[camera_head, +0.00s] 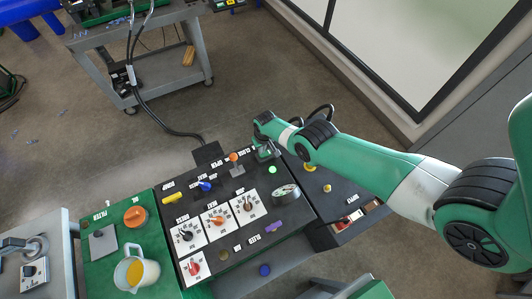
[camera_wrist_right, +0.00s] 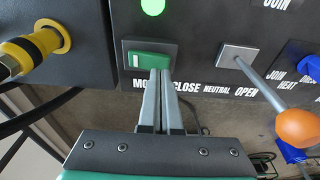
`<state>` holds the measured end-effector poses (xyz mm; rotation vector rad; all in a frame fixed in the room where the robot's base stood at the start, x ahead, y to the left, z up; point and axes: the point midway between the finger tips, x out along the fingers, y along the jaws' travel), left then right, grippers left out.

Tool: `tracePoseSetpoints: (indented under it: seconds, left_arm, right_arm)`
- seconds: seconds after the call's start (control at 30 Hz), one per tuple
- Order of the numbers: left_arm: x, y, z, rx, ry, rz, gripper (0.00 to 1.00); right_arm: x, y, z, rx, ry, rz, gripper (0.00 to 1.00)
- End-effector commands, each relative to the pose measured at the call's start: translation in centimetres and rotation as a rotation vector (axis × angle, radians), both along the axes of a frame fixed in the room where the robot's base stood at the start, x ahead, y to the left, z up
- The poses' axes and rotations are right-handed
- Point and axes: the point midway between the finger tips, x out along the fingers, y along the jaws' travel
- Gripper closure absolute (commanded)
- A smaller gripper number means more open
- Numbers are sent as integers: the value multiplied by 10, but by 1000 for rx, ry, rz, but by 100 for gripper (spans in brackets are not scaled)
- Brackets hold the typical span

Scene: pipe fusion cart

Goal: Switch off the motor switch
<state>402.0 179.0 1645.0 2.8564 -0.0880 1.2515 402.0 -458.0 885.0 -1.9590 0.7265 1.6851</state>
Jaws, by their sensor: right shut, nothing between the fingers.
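The motor switch (camera_wrist_right: 150,60) is a green rocker in a dark frame in the right wrist view, with a label starting "MO" under it. My right gripper (camera_wrist_right: 161,75) is shut and empty, its fingertips at the lower right part of the rocker. I cannot tell whether they touch it. The rocker's left end shows a white line mark. In the head view my right gripper (camera_head: 266,153) is over the far edge of the black control panel (camera_head: 260,240) and hides the switch. A green lamp (camera_wrist_right: 152,5) glows just above the switch in the wrist view. My left gripper is not in view.
A lever with an orange knob (camera_wrist_right: 297,127) stands right of the switch, by the close, neutral and open labels. A blue knob (camera_wrist_right: 311,68) is further right. A yellow connector (camera_wrist_right: 38,50) is at the left. A jug (camera_head: 134,271) stands on the green panel.

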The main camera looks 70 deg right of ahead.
Motion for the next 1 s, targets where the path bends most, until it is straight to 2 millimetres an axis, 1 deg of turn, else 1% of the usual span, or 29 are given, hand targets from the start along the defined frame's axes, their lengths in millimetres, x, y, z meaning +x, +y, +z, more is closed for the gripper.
tracePoseSetpoints:
  seconds: [0.43, 1.0]
  left_arm:
    - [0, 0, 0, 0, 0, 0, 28]
    - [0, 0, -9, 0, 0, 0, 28]
  right_arm:
    - [0, 0, 0, 0, 0, 0, 100]
    - [0, 0, -9, 0, 0, 0, 100]
